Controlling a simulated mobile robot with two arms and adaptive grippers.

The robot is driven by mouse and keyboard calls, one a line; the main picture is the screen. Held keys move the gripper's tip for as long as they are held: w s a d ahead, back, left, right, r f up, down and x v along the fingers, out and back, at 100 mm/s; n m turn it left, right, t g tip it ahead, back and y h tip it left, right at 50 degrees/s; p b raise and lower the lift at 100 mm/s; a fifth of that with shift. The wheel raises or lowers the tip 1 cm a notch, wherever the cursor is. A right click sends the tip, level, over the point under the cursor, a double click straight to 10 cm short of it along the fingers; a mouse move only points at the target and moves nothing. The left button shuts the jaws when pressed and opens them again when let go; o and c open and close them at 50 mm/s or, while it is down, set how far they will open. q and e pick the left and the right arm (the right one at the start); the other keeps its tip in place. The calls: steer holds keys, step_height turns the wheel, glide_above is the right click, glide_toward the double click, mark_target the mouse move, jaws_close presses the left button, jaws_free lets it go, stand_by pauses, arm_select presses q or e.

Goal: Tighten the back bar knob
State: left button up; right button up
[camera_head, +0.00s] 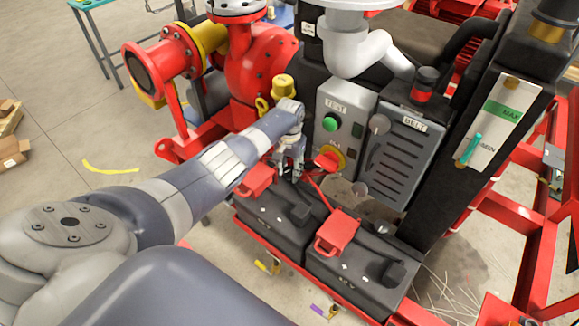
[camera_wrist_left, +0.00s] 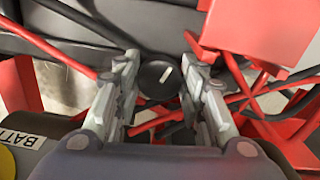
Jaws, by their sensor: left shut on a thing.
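A round black knob with a white mark (camera_wrist_left: 158,79) sits between my left gripper's fingers in the left wrist view. My left gripper (camera_head: 289,168) is shut on it, with one finger on each side. In the head view the gripper points down at the back black battery box (camera_head: 276,222), beside its red cover (camera_head: 257,179). The knob is hidden behind the fingers there. The bar under the knob is hard to make out among red and black cables. My right gripper is not in view.
The grey TEST panel (camera_head: 343,112), with a green button and a red-and-yellow switch (camera_head: 329,157), stands close to the gripper. The slotted BELT cover (camera_head: 403,162) is right of it. A front battery box (camera_head: 345,275) has a red cover (camera_head: 337,232).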

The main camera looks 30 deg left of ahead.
mark_target(290, 171)
arm_select(q)
steer(key=shift+n+p, duration=0.3)
steer(key=shift+n, duration=0.8)
steer(key=o, duration=1.1)
steer(key=shift+c, duration=0.2)
steer(key=shift+r, duration=0.2)
step_height(290, 171, up, 12)
steer(key=shift+f, duration=0.25)
